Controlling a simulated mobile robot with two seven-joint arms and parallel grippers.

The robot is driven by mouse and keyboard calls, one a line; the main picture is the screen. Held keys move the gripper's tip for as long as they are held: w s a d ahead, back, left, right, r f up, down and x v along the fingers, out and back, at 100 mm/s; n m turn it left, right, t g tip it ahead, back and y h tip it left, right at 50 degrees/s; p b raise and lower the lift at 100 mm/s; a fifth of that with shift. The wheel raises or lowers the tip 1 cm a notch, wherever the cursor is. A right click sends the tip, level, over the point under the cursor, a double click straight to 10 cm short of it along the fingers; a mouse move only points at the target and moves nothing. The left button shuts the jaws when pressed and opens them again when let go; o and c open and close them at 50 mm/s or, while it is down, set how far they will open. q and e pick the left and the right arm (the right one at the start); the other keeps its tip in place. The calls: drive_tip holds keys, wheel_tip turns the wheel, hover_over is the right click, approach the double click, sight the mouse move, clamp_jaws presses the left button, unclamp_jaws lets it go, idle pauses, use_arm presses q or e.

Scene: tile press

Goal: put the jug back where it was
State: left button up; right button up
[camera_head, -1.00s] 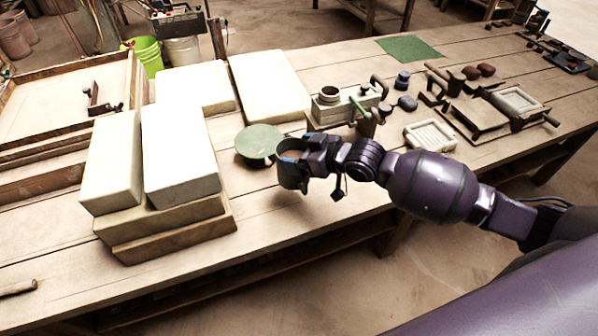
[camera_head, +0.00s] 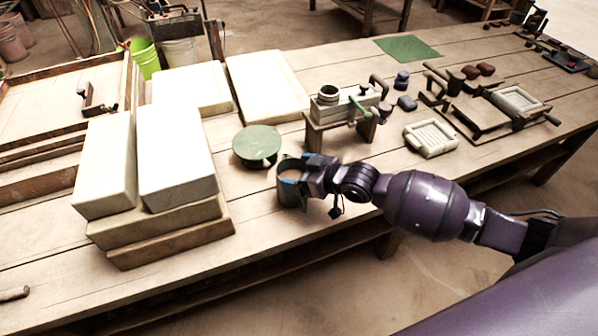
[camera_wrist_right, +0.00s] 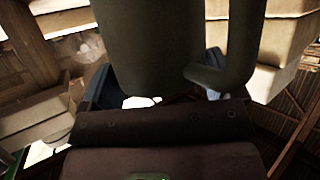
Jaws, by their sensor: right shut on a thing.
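The jug (camera_head: 287,190) is a dark grey-green vessel with an open top. My right gripper (camera_head: 300,169) is shut on it near the front edge of the table. In the right wrist view the jug's body (camera_wrist_right: 155,45) fills the top middle, between my blue fingers, with its curved handle (camera_wrist_right: 238,50) on the right. The jug looks roughly upright. Whether its base touches the table I cannot tell. A round green disc (camera_head: 256,143) lies just behind and left of the jug, apart from it. My left gripper is not in view.
Stacked white blocks (camera_head: 176,155) on wooden boards stand to the left. A small bench with a metal extruder-like device (camera_head: 340,108) stands behind right. Bare planks show in front of the disc.

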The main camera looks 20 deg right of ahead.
drive_tip(key=o, duration=1.8)
drive_tip(key=shift+f, duration=0.1)
drive_tip(key=shift+c, duration=0.2)
drive_tip(key=shift+s+d+r, duration=0.15)
drive_tip(key=shift+d+r, duration=0.05)
drive_tip(key=p+v, duration=0.1)
drive_tip(key=v, duration=1)
drive_tip(key=shift+s+d+p, duration=0.15)
drive_tip(key=shift+s+p, duration=0.05)
drive_tip(key=shift+p, duration=0.2)
drive_tip(key=s+d+f+m+h, duration=0.1)
drive_tip(key=s+f+m+h, duration=0.2)
drive_tip(key=s+f, duration=0.3)
drive_tip(key=s+d+f+m+h, duration=0.2)
drive_tip(key=s+f+h, duration=0.3)
drive_tip(key=s, duration=0.7)
wheel_tip(320, 180, down, 2)
drive_tip(key=shift+s+f+m, duration=0.15)
drive_tip(key=shift+s+m, duration=0.05)
drive_tip(key=shift+m, duration=0.6)
drive_tip(key=shift+a, duration=0.1)
